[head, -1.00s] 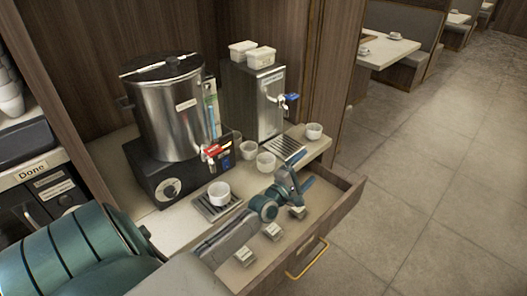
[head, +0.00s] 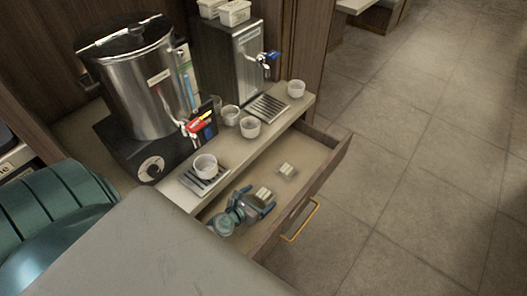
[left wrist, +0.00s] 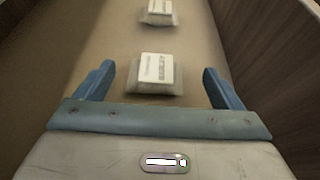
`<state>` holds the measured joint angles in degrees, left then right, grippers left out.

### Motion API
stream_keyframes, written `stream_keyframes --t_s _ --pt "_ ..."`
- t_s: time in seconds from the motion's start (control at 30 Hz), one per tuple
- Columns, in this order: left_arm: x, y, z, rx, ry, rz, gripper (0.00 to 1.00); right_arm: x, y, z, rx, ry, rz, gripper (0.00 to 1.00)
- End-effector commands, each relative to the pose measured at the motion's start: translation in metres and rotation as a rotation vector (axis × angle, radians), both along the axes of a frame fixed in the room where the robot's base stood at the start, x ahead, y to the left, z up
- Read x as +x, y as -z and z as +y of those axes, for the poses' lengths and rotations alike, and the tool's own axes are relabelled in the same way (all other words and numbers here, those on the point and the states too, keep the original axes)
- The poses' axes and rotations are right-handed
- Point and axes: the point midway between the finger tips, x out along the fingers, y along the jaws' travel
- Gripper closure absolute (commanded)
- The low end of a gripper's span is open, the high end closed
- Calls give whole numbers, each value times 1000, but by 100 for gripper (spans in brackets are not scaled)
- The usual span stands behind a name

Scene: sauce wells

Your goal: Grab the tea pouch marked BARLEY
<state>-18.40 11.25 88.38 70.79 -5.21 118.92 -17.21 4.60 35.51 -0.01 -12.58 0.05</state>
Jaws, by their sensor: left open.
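Two small pouches with pale labels lie in the open drawer. The nearer pouch (head: 264,193) is at my left gripper (head: 259,199), and the farther pouch (head: 287,171) lies beyond it. In the left wrist view, the nearer pouch (left wrist: 156,72) is between and just ahead of the open blue fingers (left wrist: 158,72), with a gap on both sides. The farther pouch (left wrist: 159,12) is at the top edge. The label print is too small and blurred to read, so I cannot tell which is BARLEY. My right gripper is not in view.
The drawer (head: 318,165) has raised walls and a brass handle (head: 301,221). On the counter above stand a white cup (head: 205,166) on a drip tray, other cups, a steel urn (head: 150,85) and a steel dispenser (head: 232,60). The drawer's far end is clear.

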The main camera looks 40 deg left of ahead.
Motion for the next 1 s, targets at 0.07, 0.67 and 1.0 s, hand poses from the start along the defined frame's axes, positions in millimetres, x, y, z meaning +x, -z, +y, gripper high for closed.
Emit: stream_keyframes --t_s 0.07,0.67,1.0 --pt "9 4 0 1 0 -2 11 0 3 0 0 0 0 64" --pt "47 20 0 2 1 -1 15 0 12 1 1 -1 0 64" --pt "47 20 0 2 1 -1 59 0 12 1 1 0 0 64"
